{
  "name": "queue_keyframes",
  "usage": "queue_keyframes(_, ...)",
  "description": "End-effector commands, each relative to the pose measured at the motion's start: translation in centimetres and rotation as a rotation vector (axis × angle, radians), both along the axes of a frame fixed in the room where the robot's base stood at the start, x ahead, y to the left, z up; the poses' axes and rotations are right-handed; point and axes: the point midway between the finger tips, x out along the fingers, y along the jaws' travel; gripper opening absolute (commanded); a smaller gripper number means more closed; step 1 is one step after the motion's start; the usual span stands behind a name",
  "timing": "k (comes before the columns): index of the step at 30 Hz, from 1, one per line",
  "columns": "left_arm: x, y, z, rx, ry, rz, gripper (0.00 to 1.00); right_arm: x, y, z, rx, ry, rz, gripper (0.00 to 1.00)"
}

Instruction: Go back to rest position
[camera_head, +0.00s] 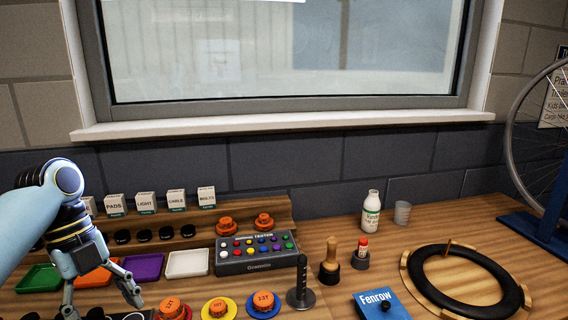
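My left gripper (100,297) comes in from the left and hangs over the left part of the wooden bench (335,233). Its two fingers point down and are spread apart, and I see nothing between them. It hangs in front of the orange tray (95,278), partly covering the tray. My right gripper is not in view.
Behind are trays, small labelled boxes (145,204) and a button panel (256,252). Orange-topped discs (263,304) stand in front. A bottle (371,214), a blue Fenrow box (381,304), a black tyre ring (463,281) and a wheel on a blue stand (540,232) occupy the right.

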Motion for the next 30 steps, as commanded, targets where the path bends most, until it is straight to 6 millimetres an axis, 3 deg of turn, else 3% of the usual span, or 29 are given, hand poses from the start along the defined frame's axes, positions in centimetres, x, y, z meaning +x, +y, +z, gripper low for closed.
queue_keyframes(2, -0.5, -0.1, -0.4, 0.013, 0.002, 0.035, 0.69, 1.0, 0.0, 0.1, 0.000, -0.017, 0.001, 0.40)
queue_keyframes(10, -2.4, -0.6, -2.0, 0.080, 0.005, 0.224, 0.69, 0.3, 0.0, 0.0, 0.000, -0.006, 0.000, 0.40)
queue_keyframes(17, -5.5, -1.1, -3.6, 0.152, -0.003, 0.498, 0.69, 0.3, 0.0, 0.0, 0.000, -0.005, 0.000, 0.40)
queue_keyframes(24, -10.7, -1.9, -4.5, 0.212, -0.040, 0.966, 0.69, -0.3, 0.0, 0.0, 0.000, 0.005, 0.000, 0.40)
queue_keyframes(30, -15.1, -2.3, -3.4, 0.194, -0.080, 1.398, 0.69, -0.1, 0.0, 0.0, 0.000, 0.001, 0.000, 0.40)
